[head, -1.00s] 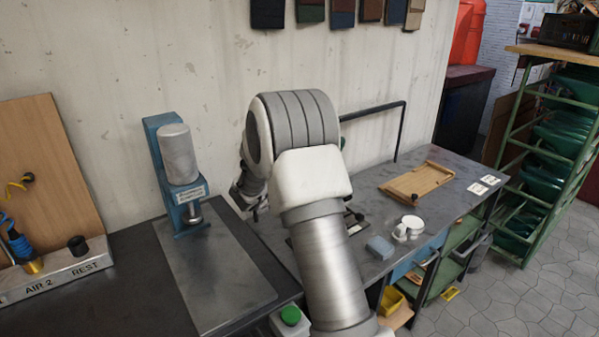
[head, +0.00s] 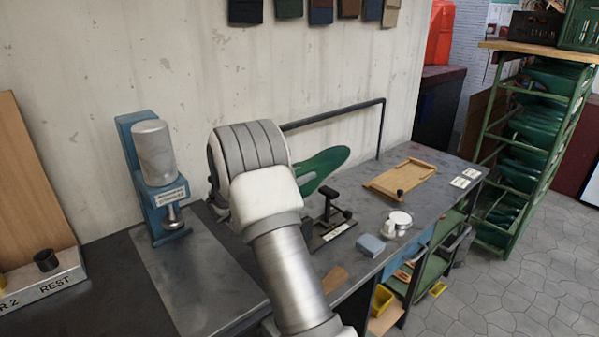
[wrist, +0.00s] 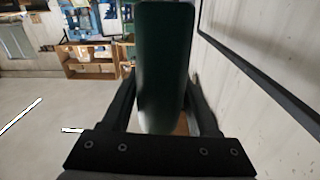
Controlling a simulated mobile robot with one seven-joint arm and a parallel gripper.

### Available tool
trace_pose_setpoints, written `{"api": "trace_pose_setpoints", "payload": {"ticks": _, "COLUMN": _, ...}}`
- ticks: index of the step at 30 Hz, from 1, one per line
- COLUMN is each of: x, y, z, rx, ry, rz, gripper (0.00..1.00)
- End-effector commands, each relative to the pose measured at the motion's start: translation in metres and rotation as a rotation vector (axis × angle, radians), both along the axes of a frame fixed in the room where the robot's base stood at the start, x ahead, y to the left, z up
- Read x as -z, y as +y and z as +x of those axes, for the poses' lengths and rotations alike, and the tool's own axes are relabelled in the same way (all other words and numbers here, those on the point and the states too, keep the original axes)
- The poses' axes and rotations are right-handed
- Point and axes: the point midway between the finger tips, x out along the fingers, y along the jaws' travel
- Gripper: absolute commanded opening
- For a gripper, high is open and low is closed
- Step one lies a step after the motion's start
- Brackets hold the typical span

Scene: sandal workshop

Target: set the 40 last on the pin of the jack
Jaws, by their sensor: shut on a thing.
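A green last (head: 324,164) is held in my gripper, above the bench and close to the wall. In the wrist view the last (wrist: 165,60) fills the space between the two black fingers of my gripper (wrist: 160,88), which are shut on it. No size number can be read on it. In the head view my arm hides the gripper. The black jack (head: 327,212) stands on the bench below and slightly in front of the last, apart from it. Its top (head: 328,191) is in view; the pin itself is too small to make out.
A blue press (head: 150,175) stands at the left. A black rail (head: 335,115) runs along the wall behind the last. Right of the jack are a blue block (head: 370,245), a white cup (head: 399,219) and a wooden tray (head: 412,179). A green rack (head: 535,150) stands far right.

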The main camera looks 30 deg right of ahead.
Motion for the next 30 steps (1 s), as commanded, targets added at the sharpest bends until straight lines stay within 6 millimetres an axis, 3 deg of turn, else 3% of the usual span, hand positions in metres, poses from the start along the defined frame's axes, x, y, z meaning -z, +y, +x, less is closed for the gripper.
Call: {"api": "trace_pose_setpoints", "payload": {"ticks": 30, "x": 0.064, "y": 0.0, "z": 0.0, "rx": 0.0, "ry": -0.002, "rz": -0.004, "gripper": 0.0}}
